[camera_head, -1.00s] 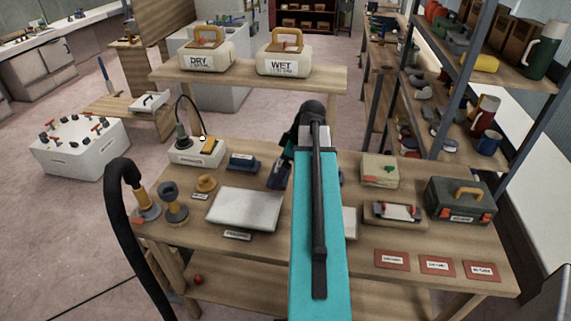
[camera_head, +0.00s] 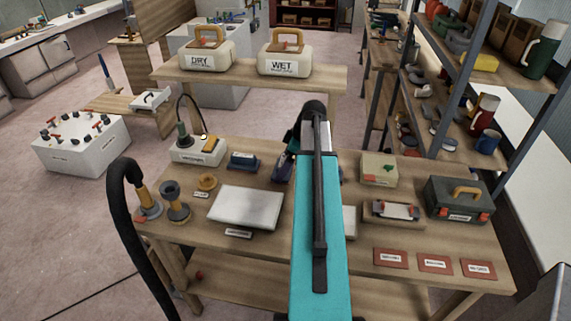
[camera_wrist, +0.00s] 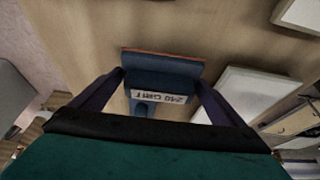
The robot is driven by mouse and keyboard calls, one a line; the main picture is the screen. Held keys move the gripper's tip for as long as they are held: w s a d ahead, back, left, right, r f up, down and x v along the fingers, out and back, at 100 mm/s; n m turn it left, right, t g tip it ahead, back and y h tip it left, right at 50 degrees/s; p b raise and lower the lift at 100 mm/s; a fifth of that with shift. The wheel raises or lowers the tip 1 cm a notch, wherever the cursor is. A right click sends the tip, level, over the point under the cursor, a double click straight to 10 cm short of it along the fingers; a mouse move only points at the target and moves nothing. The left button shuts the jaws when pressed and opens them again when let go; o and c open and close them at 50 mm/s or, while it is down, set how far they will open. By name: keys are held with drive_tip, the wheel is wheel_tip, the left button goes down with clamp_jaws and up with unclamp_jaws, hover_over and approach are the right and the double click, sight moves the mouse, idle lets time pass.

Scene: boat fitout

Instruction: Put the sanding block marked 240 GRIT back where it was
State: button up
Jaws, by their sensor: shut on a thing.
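In the wrist view a blue sanding block (camera_wrist: 162,72) with a reddish-brown edge carries a pale label reading 240 GRIT, upside down in the picture. My gripper (camera_wrist: 160,88) is shut on it, with a dark finger at each side. Wood shows beyond the block; I cannot tell whether it touches the bench. In the head view my gripper (camera_head: 283,170) is over the back middle of the workbench (camera_head: 210,236), partly hidden by my arm; the held block cannot be made out clearly there. Another blue block (camera_head: 243,161) rests on the bench to the left.
A white panel (camera_head: 245,207), a corded tool on a white base (camera_head: 198,151) and round orange and grey pieces stand left. DRY and WET containers (camera_head: 291,53) stand behind.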

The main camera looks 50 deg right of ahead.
drive_tip(key=shift+w+d+f+p, duration=0.25)
drive_tip(key=shift+w+d+f, duration=0.05)
drive_tip(key=shift+d, duration=0.2)
drive_tip(key=shift+w+d+f+p, duration=0.2)
drive_tip(key=shift+w+d+f, duration=0.1)
drive_tip(key=shift+d, duration=0.15)
drive_tip(key=shift+w+d+f, duration=0.15)
drive_tip(key=shift+d+f, duration=0.15)
drive_tip(key=shift+f, duration=0.2)
drive_tip(key=shift+f, duration=0.15)
drive_tip(key=o, duration=0.8)
drive_tip(key=shift+c, duration=0.2)
drive_tip(key=shift+r, duration=0.25)
drive_tip(key=shift+v, duration=1.05)
drive_tip(key=s+d+b, duration=0.1)
drive_tip(key=s+d, duration=0.1)
drive_tip(key=s, duration=0.1)
drive_tip(key=s+d+b, duration=0.2)
drive_tip(key=s, duration=0.2)
drive_tip(key=s+d+b, duration=0.1)
drive_tip(key=s+d, duration=0.1)
drive_tip(key=s, duration=0.1)
drive_tip(key=shift+s+d+r+b, duration=0.25)
drive_tip(key=shift+r+b, duration=0.1)
drive_tip(key=shift+b, duration=0.05)
